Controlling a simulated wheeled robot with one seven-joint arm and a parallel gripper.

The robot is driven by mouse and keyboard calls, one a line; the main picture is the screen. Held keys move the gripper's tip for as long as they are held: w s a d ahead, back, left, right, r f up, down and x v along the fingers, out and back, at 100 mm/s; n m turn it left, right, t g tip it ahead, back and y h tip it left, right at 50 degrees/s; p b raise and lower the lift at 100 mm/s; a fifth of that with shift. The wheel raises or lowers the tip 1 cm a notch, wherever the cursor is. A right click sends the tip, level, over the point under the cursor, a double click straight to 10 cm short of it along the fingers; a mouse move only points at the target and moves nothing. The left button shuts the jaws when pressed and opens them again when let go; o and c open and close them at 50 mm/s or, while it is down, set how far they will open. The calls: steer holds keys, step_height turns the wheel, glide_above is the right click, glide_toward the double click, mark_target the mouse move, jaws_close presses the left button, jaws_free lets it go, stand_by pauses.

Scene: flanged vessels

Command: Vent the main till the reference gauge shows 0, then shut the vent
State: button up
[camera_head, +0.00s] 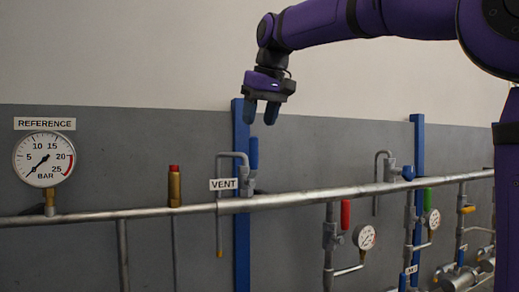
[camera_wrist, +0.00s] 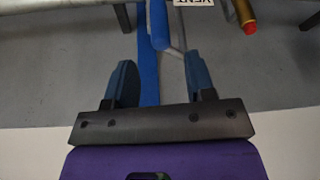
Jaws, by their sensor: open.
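The REFERENCE gauge (camera_head: 43,159) is at the left in the head view. Its needle points to the lower left, at or close to the 0 end of the scale. The VENT label (camera_head: 223,184) hangs beside the vent valve (camera_head: 246,178) on the main pipe (camera_head: 150,211). The vent's blue lever (camera_head: 254,153) stands upright, and a bent outlet pipe (camera_head: 219,230) runs down beside it. My gripper (camera_head: 260,121) is open and empty, just above the lever and apart from it. In the wrist view the lever (camera_wrist: 160,28) lies beyond my open fingers (camera_wrist: 160,72).
A blue post (camera_head: 242,240) stands behind the vent. A brass fitting with a red cap (camera_head: 174,185) is to its left. To the right are red (camera_head: 345,214) and green (camera_head: 428,199) handles, small gauges (camera_head: 365,237) and a second bent outlet with a sideways blue lever (camera_head: 408,173).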

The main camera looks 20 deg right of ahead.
mark_target(252, 169)
steer(key=x, duration=0.8)
steer(key=shift+w+a+f, duration=0.1)
steer(key=shift+a+f, duration=0.05)
steer(key=shift+f, duration=0.05)
steer(key=shift+c, duration=0.2)
jaws_close()
